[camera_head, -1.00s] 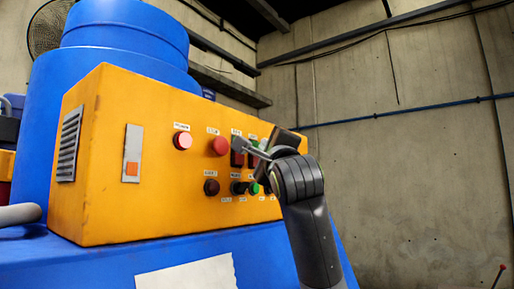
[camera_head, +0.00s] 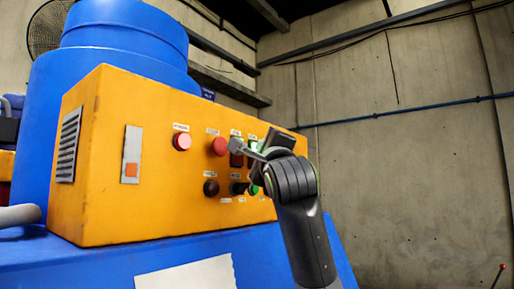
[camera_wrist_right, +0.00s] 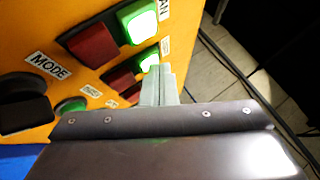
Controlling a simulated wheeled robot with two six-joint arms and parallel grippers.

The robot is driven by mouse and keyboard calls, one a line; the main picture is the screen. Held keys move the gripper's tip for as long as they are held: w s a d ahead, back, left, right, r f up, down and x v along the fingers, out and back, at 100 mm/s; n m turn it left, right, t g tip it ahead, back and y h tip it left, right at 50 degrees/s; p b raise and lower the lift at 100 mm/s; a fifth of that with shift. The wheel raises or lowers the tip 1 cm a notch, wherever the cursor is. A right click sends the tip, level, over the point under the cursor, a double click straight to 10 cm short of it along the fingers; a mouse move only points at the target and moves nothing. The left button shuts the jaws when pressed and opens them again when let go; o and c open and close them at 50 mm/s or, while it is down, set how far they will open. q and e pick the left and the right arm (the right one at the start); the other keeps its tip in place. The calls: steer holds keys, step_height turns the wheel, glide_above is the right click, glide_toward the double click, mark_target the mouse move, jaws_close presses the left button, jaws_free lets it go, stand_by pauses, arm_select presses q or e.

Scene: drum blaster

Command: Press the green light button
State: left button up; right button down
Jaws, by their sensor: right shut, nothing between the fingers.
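The orange control box (camera_head: 100,200) carries two lit green rectangular buttons, each beside a dark red one. In the right wrist view, the upper lit green button (camera_wrist_right: 138,22) is next to a label that seems to read FAN. The lower lit green button (camera_wrist_right: 148,58) is partly hidden behind my right fingertips; its label is not readable. My right gripper (camera_head: 236,146) is shut and empty, in front of the right part of the panel. Its fingers (camera_wrist_right: 157,78) overlap the lower green button in the wrist view; I cannot tell whether they touch it. My left gripper is not in view.
A round green button (camera_wrist_right: 70,105) and a black knob (camera_wrist_right: 24,100) labelled MODE are nearby. Round red buttons (camera_head: 219,146) are further left. The box stands on a blue surface (camera_head: 90,262) with a white sheet (camera_head: 187,275). Open room lies right of the box.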

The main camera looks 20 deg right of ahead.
steer(key=shift+s+d+b, duration=0.4)
steer(key=shift+s+b, duration=0.2)
steer(key=shift+s, duration=0.1)
steer(key=s+d+b, duration=0.1)
steer(key=s+b, duration=0.1)
steer(key=s, duration=0.1)
steer(key=s+d+b, duration=0.1)
steer(key=shift+s+d, duration=0.2)
steer(key=shift+d, duration=0.1)
